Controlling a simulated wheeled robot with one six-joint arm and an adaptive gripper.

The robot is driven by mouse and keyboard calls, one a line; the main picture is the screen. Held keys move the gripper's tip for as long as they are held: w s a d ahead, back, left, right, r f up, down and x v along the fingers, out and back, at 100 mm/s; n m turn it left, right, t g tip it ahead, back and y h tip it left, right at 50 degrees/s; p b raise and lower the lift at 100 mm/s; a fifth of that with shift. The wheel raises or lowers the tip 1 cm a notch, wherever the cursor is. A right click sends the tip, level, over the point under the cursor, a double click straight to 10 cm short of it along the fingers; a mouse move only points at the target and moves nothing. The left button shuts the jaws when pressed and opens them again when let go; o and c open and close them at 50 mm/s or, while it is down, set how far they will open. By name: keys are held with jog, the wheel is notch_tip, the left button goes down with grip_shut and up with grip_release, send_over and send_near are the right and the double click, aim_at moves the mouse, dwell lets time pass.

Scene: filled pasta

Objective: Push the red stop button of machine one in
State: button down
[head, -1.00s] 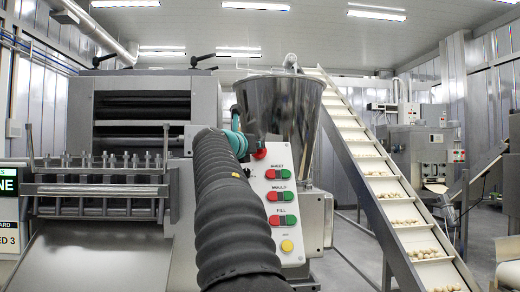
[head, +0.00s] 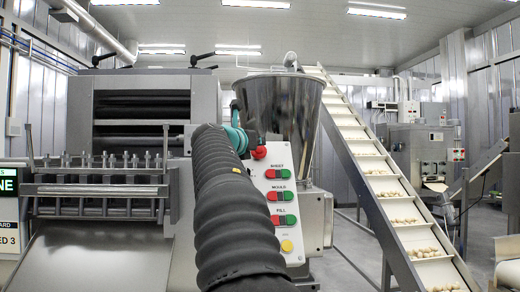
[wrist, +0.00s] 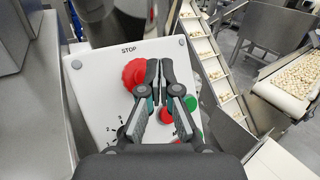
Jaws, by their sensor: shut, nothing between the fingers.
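The red stop button (wrist: 134,74) is a round, scalloped knob under the word STOP on a white panel (wrist: 92,84) in the wrist view. In the head view the red button (head: 259,152) shows at the top of the sloping panel, just beyond the end of my arm. My gripper (wrist: 159,66) is shut and empty. Its fingertips are over the panel at the button's right edge and overlap it slightly in the picture. I cannot tell whether they touch it. In the head view my dark sleeved arm hides most of the gripper and the panel's left side.
Below the stop button are red and green button pairs (head: 279,196) labelled SHEET, MOULD and FILL, and a yellow button (head: 287,246). A steel hopper (head: 290,110) stands behind the panel. A sloping conveyor (head: 385,190) with pasta runs to the right. A roller machine (head: 105,235) stands left.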

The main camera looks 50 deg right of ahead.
jog(key=s+a+r, duration=0.2)
jog(key=s, duration=0.1)
jog(key=shift+s+a+r, duration=0.1)
jog(key=shift+a+r, duration=0.2)
jog(key=shift+a, duration=0.05)
dwell(0.6)
